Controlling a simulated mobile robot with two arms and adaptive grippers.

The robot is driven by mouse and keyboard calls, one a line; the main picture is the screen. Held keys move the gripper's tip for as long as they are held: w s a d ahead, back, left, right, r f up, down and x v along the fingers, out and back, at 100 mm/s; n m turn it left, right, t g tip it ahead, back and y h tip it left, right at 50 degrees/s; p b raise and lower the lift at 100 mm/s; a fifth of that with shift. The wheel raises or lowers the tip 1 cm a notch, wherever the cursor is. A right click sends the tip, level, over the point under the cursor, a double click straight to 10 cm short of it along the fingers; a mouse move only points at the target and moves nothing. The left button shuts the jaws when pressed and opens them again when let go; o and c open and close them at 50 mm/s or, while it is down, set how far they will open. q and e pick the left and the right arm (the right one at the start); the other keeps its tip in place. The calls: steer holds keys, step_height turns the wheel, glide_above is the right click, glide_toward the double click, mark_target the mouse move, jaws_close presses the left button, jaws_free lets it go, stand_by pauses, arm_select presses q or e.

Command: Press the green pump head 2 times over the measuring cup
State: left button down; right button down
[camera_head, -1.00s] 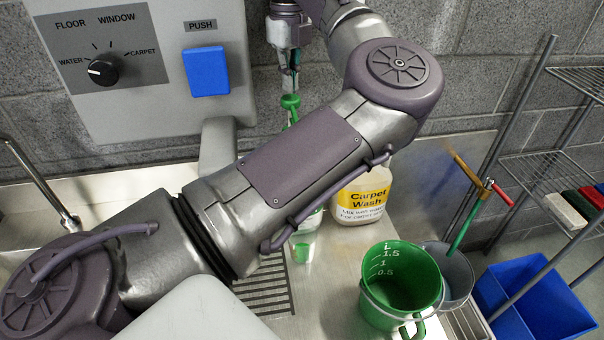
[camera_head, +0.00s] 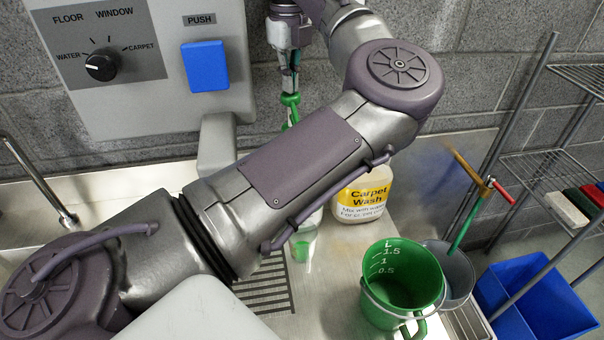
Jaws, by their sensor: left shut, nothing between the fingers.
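A green pump head (camera_head: 291,101) stands upright in the middle of the view, on a bottle that is mostly behind my left arm. A clear and green part of that bottle (camera_head: 303,243) shows below the arm. My left gripper (camera_head: 289,88) points down, shut and empty, with its tips right at the top of the pump head. I cannot tell whether they touch. The green measuring cup (camera_head: 402,280), marked 0.5 to 1.5 L, stands on the steel counter to the right of the bottle. My right gripper is not in view.
A Carpet Wash jug (camera_head: 362,196) stands behind my arm. A grey bucket (camera_head: 457,273) is beside the cup, and a blue bin (camera_head: 537,300) is farther right. A dispenser with a dial and blue push button (camera_head: 206,67) is on the wall. A wire rack (camera_head: 560,165) stands at the right.

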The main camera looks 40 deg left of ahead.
mark_target(291, 98)
arm_select(q)
steer(key=shift+f+b, duration=1.45)
steer(key=shift+f, duration=0.6)
steer(key=shift+r+p, duration=1.8)
steer(key=shift+r, duration=0.85)
steer(key=shift+r+p, duration=1.8)
steer(key=shift+r, duration=0.75)
steer(key=shift+f, duration=0.1)
